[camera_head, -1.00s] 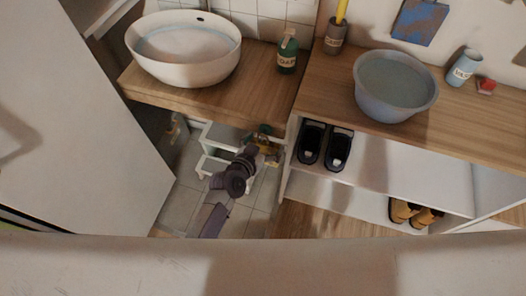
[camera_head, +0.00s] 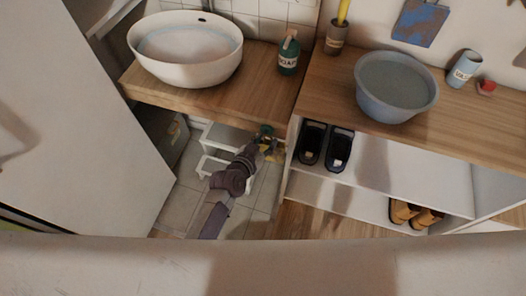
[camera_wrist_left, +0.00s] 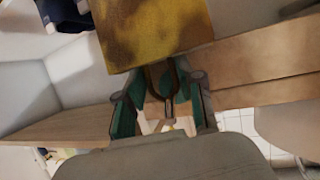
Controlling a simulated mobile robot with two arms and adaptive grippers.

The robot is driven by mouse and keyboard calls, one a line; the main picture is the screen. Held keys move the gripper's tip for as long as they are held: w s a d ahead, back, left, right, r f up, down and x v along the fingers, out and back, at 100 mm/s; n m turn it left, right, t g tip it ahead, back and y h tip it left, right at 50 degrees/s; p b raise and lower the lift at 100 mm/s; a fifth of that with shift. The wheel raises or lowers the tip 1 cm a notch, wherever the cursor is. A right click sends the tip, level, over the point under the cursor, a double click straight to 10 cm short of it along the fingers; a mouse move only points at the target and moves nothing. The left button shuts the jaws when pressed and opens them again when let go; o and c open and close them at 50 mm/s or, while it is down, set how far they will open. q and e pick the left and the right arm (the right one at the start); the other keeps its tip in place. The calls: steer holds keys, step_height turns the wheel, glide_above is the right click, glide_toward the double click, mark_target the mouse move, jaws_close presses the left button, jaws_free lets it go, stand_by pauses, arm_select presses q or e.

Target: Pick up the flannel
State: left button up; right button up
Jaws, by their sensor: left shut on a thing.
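A mottled yellow-brown piece, which looks like the flannel (camera_wrist_left: 150,28), fills the top middle of the left wrist view. A dark brown loop at its lower edge sits between the green fingers of my left gripper (camera_wrist_left: 165,105), which is shut on it. In the head view my left gripper (camera_head: 266,140) is just below the front edge of the wooden counter, left of the shoe shelf. Only a small yellow patch of the flannel (camera_head: 272,155) shows there. A blue-and-brown patterned piece (camera_head: 421,22) is on the wall at the back. My right gripper is not in view.
A white basin (camera_head: 190,72) and a green soap bottle (camera_head: 289,55) stand on the left counter. A blue-grey bowl (camera_head: 384,108), a cup (camera_head: 464,68) and a pot (camera_head: 336,40) stand on the right counter. Shoes (camera_head: 312,142) sit on the shelf. A white step stool (camera_head: 218,134) is close beside my left arm.

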arm_select(q)
steer(key=shift+s+d+f, duration=0.35)
steer(key=shift+f, duration=0.05)
steer(key=shift+r, duration=0.3)
steer(key=s+a, duration=0.3)
steer(key=s, duration=0.2)
steer(key=s+a+r, duration=0.1)
steer(key=s+a, duration=0.2)
steer(key=s, duration=0.2)
steer(key=s+a, duration=0.3)
steer(key=s, duration=0.2)
steer(key=shift+r, duration=0.15)
steer(key=o, duration=0.5)
steer(key=shift+c, duration=0.8)
